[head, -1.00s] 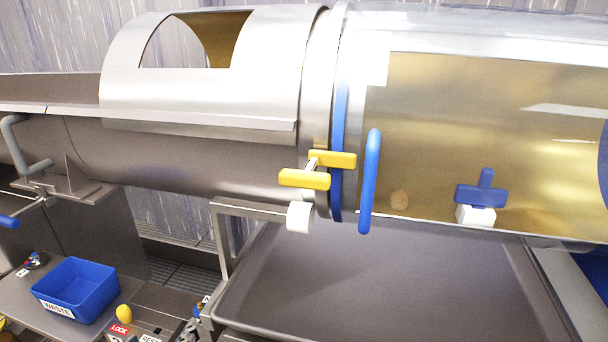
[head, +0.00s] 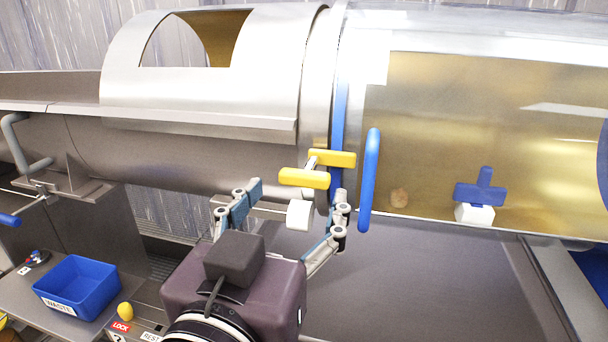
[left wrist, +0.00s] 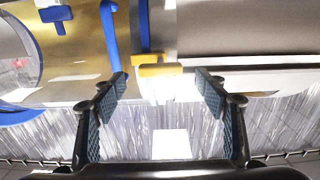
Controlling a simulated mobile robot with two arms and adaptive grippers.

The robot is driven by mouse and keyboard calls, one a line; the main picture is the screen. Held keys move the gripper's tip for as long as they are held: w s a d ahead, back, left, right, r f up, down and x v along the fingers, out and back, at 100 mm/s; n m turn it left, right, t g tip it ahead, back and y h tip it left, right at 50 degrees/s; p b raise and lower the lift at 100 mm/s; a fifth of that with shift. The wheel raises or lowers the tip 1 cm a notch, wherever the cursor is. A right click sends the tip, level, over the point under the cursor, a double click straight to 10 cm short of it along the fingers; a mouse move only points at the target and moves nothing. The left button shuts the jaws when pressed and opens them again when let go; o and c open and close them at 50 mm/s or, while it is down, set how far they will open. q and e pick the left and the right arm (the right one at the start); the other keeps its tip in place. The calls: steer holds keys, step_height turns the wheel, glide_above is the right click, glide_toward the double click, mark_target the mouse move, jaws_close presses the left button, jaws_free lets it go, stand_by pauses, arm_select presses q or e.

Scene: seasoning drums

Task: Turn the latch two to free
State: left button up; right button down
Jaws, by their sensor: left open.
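A yellow latch (head: 304,179) with two bars is at the seam between the steel drum and the clear drum. It also shows in the left wrist view (left wrist: 158,70), between and beyond my fingertips. A white block (head: 299,214) is just below it. A blue cross-shaped latch (head: 480,194) is on a white block at the clear drum's lower side. I cannot tell which is latch two. My left gripper (head: 297,197) is open and empty, its fingers spread either side of the white block, just below the yellow latch. My right gripper is not in view.
A blue bar handle (head: 370,180) stands right of the yellow latch, close to my right-hand fingertip. The steel drum (head: 180,155) extends left. A blue waste bin (head: 77,287) and a yellow knob (head: 125,311) are at lower left.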

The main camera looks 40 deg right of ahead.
mark_target(302, 183)
arm_select(q)
steer(key=p+x, duration=0.1)
steer(key=x, duration=0.4)
steer(key=shift+w+d, duration=0.25)
steer(key=shift+c, duration=0.4)
steer(key=c, duration=1.1)
